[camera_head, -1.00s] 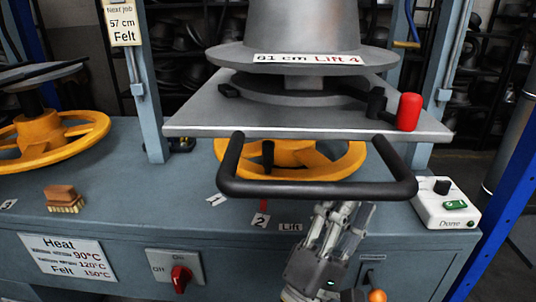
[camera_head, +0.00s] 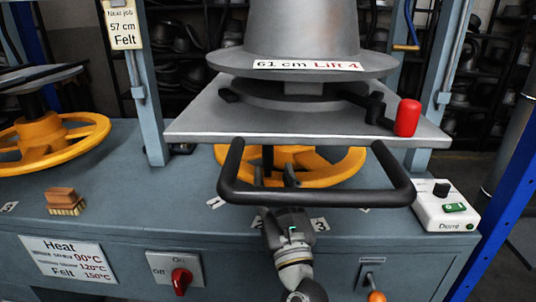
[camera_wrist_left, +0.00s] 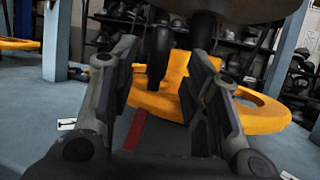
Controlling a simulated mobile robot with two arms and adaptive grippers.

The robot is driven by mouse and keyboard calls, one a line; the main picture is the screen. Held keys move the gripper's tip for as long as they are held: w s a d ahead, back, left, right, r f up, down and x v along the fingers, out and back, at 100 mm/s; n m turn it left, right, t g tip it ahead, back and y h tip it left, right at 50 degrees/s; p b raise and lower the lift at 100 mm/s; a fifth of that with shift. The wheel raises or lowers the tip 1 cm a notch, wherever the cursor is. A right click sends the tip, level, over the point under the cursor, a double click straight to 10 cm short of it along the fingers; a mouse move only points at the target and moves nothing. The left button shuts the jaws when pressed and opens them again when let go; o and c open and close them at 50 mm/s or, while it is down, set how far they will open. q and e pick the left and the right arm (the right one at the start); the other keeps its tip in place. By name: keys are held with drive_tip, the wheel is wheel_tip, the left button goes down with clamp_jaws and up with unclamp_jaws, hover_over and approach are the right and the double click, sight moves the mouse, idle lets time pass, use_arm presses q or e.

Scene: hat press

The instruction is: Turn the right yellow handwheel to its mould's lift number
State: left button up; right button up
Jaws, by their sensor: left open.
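The right yellow handwheel (camera_head: 340,166) lies flat under the press plate, partly hidden by the plate, the black bar and my gripper. It also shows in the wrist view (camera_wrist_left: 258,112), with an upright black handle (camera_wrist_left: 160,55). The mould (camera_head: 300,25) above carries the label "61 cm Lift 4" (camera_head: 308,64). My left gripper (camera_head: 275,178) is open and empty at the wheel's near side. In the wrist view its fingers stand on either side of the handle, apart from it. A red mark (camera_wrist_left: 135,130) lies on the bench top. My right gripper is out of view.
The black bar (camera_head: 315,197) juts out in front of the plate (camera_head: 300,128), above my gripper. A red knob (camera_head: 407,118) sits at the plate's right. A white control box (camera_head: 446,207) stands right, a brush (camera_head: 65,201) left. Another yellow handwheel (camera_head: 55,138) is far left.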

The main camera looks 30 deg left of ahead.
sight(269, 161)
use_arm(q)
drive_tip(key=x, duration=0.6)
drive_tip(key=shift+w+a+r, duration=0.15)
drive_tip(key=shift+w+a, duration=0.05)
drive_tip(key=shift+a, duration=0.05)
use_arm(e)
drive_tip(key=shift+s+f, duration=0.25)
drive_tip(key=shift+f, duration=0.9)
use_arm(q)
clamp_jaws()
